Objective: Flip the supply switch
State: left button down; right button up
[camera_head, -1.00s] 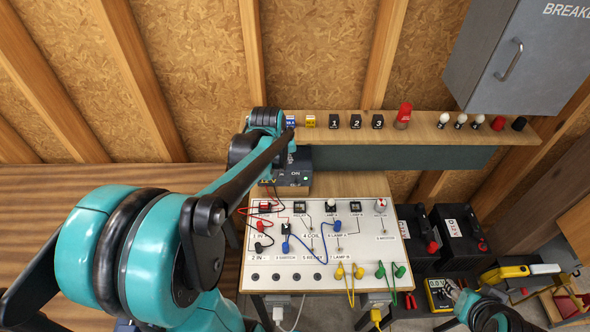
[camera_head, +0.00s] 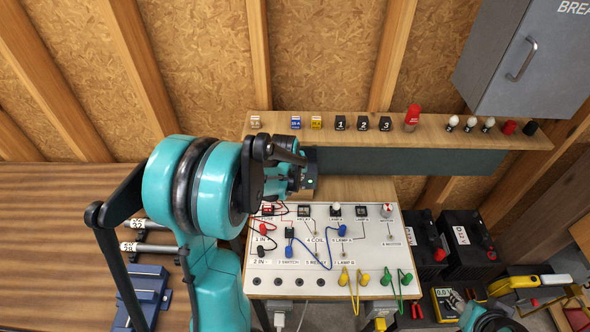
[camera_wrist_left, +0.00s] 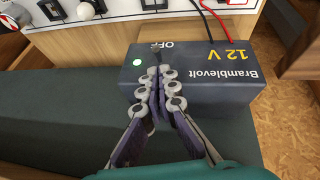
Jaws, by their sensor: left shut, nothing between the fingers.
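The supply is a dark box marked "Bramblevolt 12 V" (camera_wrist_left: 225,88) in the left wrist view. A green light (camera_wrist_left: 137,62) glows on it, and an "OFF" label shows by its switch. My left gripper (camera_wrist_left: 153,74) is shut and empty, its tips over the box's face at the switch. The tips partly hide the switch, so its position and any contact are unclear. In the head view my left arm covers most of the supply (camera_head: 311,160). My right gripper (camera_head: 456,298) is partly in view at the lower right; its opening is unclear.
A white circuit panel (camera_head: 318,267) with wires and plugs stands in front of the supply. A wooden shelf (camera_head: 395,133) with fuses, relays and bulbs runs behind. Batteries (camera_head: 468,240) stand at the right. A blue vise-like tool (camera_head: 146,290) lies at the left.

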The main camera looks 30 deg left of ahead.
pick_arm(q)
jog(key=shift+s+d+f, duration=0.15)
jog(key=shift+d+f, duration=0.15)
jog(key=shift+f, duration=0.4)
jog(key=shift+s+f+b, duration=0.1)
jog(key=shift+b, duration=0.25)
jog(key=shift+s+d+t, duration=0.1)
jog(key=shift+s+t, duration=0.05)
jog(key=shift+t, duration=0.25)
jog(key=shift+f+y+b, duration=0.1)
jog(key=shift+y+b, duration=0.2)
jog(key=shift+b, duration=0.15)
